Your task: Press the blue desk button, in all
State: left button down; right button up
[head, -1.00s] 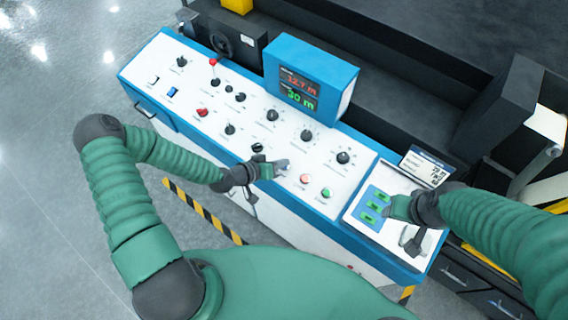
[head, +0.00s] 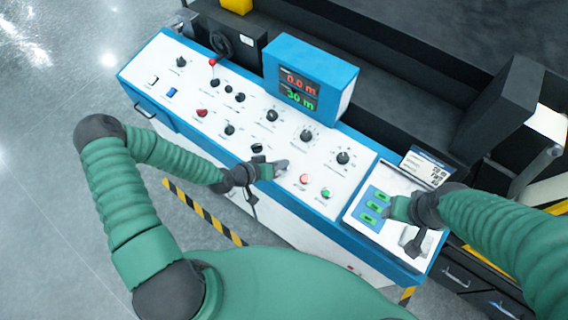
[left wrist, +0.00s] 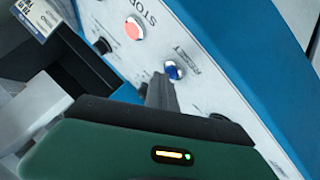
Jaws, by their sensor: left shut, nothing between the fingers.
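The blue button (left wrist: 173,71), beside the word RESET, is in the left wrist view on the white slanted panel. My left gripper (left wrist: 160,88) is shut and empty, its fingertips right at the button's near side. I cannot tell whether they touch it. In the head view my left gripper (head: 280,167) is over the front edge of the panel, left of the red button, and largely hides the blue one. My right gripper (head: 394,208) is over the small side panel with green switches; its jaws are unclear.
The red button (head: 305,179) and green button (head: 326,193) are close to the right of my left gripper. Several black knobs (head: 272,115) stand up from the panel. The display box (head: 312,75) reads 0.0 m above 30 m. A blue rocker (head: 172,92) is at far left.

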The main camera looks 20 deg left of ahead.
pick_arm(q)
jog(key=shift+s+a+r+p, duration=0.15)
jog(key=shift+r+p, duration=0.2)
jog(key=shift+r, duration=0.25)
jog(key=shift+r+p, duration=0.5)
jog(key=shift+r, duration=0.1)
jog(key=r+p, duration=0.3)
jog(key=shift+s+a+r, duration=0.2)
jog(key=shift+s+r, duration=0.15)
jog(key=shift+r, duration=0.05)
